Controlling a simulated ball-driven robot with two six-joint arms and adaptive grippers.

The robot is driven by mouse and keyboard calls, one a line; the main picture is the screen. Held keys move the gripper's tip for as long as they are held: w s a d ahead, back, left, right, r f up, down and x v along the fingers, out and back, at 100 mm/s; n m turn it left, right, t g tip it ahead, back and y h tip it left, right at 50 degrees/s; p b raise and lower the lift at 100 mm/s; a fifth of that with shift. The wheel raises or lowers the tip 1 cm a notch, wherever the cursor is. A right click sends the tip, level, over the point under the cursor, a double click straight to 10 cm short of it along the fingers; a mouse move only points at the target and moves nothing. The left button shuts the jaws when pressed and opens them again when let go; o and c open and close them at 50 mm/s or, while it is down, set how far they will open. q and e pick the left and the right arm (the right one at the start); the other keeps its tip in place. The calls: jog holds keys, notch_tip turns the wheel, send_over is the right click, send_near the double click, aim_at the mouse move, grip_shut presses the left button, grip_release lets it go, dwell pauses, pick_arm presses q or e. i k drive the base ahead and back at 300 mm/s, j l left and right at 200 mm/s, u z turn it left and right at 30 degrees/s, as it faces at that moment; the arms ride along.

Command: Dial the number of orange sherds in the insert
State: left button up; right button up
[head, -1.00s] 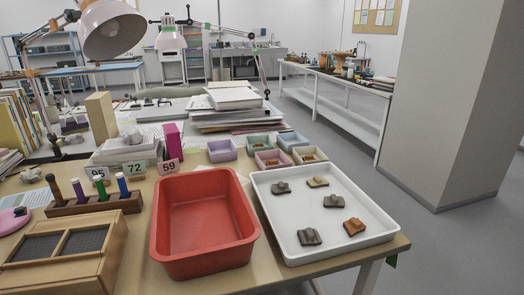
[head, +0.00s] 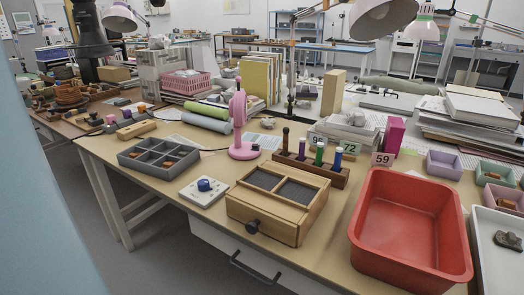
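The grey compartment insert (head: 158,156) lies on the table left of the middle. Small orange-brown sherds (head: 168,164) show in some of its compartments; its walls partly hide the insides, and the pieces are too small to count surely. A white dial plate with a blue knob (head: 204,186) lies to the right of the insert, near the table's front edge. The knob's setting is not readable. Neither of my grippers is in view.
A wooden box (head: 277,205) with dark panels stands right of the dial. A pink stand (head: 240,128) is behind it. A red bin (head: 412,225) and a white tray (head: 485,265) with a dark sherd are at the right. A pale blue surface (head: 40,200) blocks the lower left.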

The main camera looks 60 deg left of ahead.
aim_at(204, 185)
jog(key=u, duration=2.35)
